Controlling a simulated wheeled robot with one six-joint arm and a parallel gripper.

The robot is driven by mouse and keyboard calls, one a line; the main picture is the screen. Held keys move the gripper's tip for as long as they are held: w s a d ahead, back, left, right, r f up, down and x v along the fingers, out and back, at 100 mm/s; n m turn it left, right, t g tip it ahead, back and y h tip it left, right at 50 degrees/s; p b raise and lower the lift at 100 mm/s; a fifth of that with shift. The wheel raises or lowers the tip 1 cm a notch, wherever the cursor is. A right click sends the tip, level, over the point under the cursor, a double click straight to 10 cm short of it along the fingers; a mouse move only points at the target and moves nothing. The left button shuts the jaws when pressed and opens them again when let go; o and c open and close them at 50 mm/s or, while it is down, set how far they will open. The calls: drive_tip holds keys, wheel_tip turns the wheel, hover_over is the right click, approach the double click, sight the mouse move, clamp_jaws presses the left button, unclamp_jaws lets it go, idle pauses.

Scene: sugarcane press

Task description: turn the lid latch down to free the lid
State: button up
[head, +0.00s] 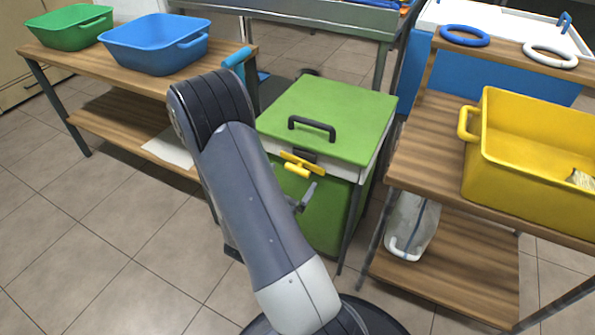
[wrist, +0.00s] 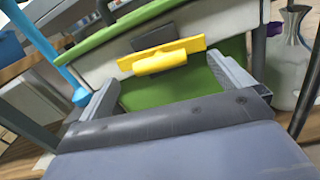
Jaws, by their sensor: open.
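The press (head: 335,205) is a green cabinet with a green lid (head: 350,105) and a black handle (head: 312,126) on top. The lid lies flat and closed. The yellow lid latch (head: 296,163) sits on the front just below the lid's edge, and its bar lies roughly crosswise. In the wrist view the latch (wrist: 162,56) is ahead, between and beyond my fingers, with a dark mount behind it. My gripper (wrist: 170,85) is open and empty, with one finger on each side of the latch and no visible contact. In the head view my arm hides part of the gripper.
A wooden bench at left holds a green tub (head: 65,27) and a blue tub (head: 155,43). A wooden shelf at right holds a yellow tub (head: 535,150), close to the press. A light blue rod (wrist: 45,50) stands left in the wrist view. Tiled floor is open at front left.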

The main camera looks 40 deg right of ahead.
sight(296, 172)
drive_tip(key=shift+b+x, duration=0.3)
drive_tip(key=shift+x, duration=2.1)
